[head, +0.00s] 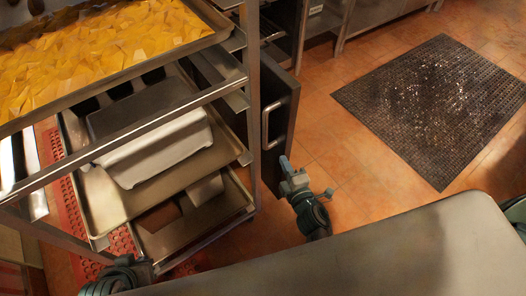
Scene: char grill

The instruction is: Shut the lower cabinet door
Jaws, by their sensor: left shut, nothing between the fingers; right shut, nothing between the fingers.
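A dark cabinet door (285,117) with a vertical metal handle (265,128) stands open, swung out behind the right post of the metal rack. The cabinet behind it is mostly hidden by the rack. My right gripper (285,163) is shut and empty, with its tip beside the door's lower right edge; I cannot tell whether it touches. My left gripper (143,268) is low at the bottom left, below the rack's trays, shut and empty; it is only partly visible and its fingertips are not clear.
The metal rack (253,90) at left holds trays, with yellow food (100,50) on top and a pale container (160,145) below. A steel surface (400,250) fills the bottom right. A black floor mat (435,105) lies at right. Tiled floor (345,150) right of the door is clear.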

